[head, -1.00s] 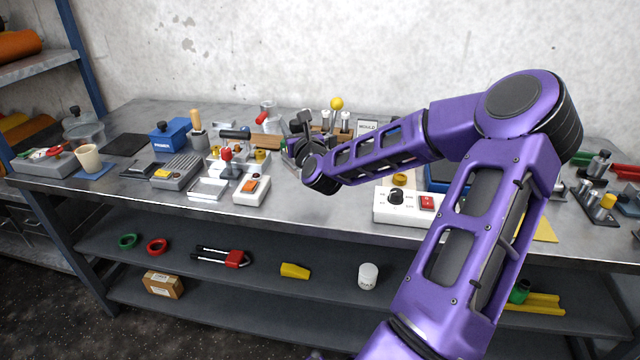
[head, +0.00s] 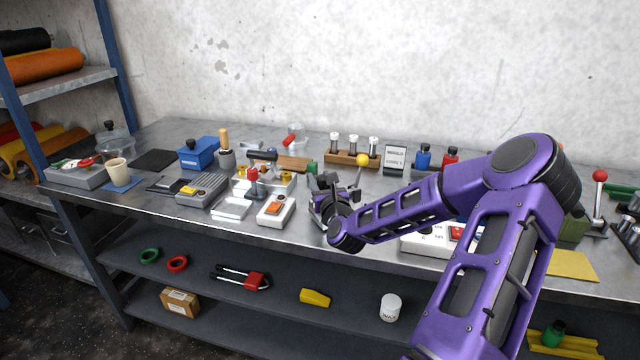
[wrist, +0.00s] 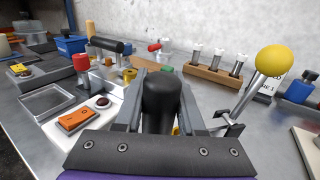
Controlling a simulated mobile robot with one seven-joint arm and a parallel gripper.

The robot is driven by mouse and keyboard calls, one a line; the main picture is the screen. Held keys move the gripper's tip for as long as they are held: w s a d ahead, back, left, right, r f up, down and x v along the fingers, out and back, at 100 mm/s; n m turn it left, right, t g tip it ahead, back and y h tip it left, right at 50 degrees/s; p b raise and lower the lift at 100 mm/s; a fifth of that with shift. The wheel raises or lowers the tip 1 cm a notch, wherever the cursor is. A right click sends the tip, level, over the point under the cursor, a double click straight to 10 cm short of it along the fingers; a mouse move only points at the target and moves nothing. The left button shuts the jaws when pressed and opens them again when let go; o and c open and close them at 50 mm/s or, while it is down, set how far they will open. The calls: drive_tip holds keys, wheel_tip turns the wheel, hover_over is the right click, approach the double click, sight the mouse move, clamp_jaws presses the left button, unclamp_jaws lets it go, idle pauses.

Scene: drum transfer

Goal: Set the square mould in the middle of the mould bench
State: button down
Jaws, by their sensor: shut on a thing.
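My gripper (head: 330,190) is shut on an upright black rounded handle (wrist: 160,100), seen between the fingers in the wrist view. A metal lever with a yellow ball (wrist: 274,60) stands out to the right of the jaws; the ball (head: 362,159) also shows in the head view. The lower part of the held thing is hidden, so I cannot tell whether it is the square mould. It is over the grey bench top (head: 190,138), right of the white switch box (head: 275,210). A shallow square tray (head: 231,208) lies left of that box; it also shows in the wrist view (wrist: 53,103).
A wooden rack of vials (head: 353,157) and a sign (head: 395,159) stand behind. A white control box (head: 425,240) is at right, partly behind my arm. Some bare bench lies between gripper and rack.

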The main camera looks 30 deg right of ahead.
drive_tip(key=shift+f, duration=0.15)
drive_tip(key=shift+f, duration=0.15)
drive_tip(key=c, duration=0.5)
unclamp_jaws()
drive_tip(key=v, duration=1.2)
drive_tip(key=shift+p, duration=0.35)
